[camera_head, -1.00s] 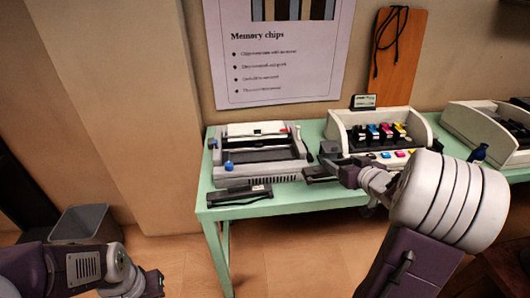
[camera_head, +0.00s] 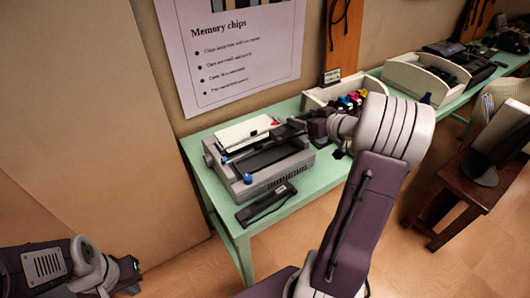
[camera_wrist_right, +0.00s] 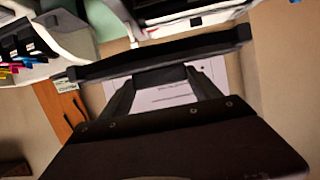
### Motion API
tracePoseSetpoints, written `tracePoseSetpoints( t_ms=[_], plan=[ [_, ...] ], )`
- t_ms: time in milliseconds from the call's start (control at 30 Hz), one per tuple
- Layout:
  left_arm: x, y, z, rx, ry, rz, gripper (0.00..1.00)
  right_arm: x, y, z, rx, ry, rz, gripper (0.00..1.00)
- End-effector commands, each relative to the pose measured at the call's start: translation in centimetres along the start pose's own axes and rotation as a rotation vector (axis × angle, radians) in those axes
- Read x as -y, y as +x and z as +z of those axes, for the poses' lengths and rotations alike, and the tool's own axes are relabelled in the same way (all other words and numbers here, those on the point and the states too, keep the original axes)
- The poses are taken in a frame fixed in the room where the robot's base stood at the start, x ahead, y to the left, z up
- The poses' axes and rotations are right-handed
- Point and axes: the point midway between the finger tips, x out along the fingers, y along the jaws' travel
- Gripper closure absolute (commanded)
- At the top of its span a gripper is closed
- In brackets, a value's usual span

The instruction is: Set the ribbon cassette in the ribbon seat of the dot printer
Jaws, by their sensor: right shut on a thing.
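The dot printer (camera_head: 262,182) is a grey machine with blue knobs on the green table; its top is open over a dark slot. My right gripper (camera_head: 301,127) is at the printer's rear right corner. In the right wrist view it (camera_wrist_right: 160,85) is shut on a long black bar, which looks like the ribbon cassette (camera_wrist_right: 100,68). The bar lies across both fingers, apart from the printer (camera_wrist_right: 190,15). The ribbon seat cannot be made out clearly. My left gripper (camera_head: 128,276) is low at the left, away from the table; its jaws are unclear.
A similar dark flat part (camera_head: 266,204) lies on the green table (camera_head: 222,207) in front of the printer. A white bin with coloured cartridges (camera_head: 318,97) stands right of the printer. A brown side table (camera_head: 468,190) is at the right.

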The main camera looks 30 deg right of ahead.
Motion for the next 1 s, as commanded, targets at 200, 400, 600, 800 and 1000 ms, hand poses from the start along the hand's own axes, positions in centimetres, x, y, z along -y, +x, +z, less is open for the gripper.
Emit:
tracePoseSetpoints(
  t_ms=[200, 400, 600, 800, 1000],
  plan=[
    [0.1, 2.9, 0.3, 0.0, 0.0, 0.0, 1.0, 4.8, 4.3, 2.5, 0.001, -0.001, -0.011, 0.72],
    [0.1, 4.8, 0.5, 0.0, 0.0, 0.0, 1.0, 8.6, 7.7, 4.0, 0.001, -0.001, -0.007, 0.72],
    [0.1, 5.0, 0.5, 0.0, 0.0, 0.0, 1.0, 9.7, 8.5, 4.0, 0.0, -0.001, -0.002, 0.72],
    [0.1, 6.1, 0.6, 0.0, 0.0, 0.0, 1.0, 9.6, 9.3, 6.0, 0.003, 0.002, -0.002, 0.72],
    [0.1, 6.8, 0.7, 0.0, 0.0, 0.0, 1.0, 9.6, 10.1, 7.8, 0.0, -0.001, -0.001, 0.72]
  ],
)
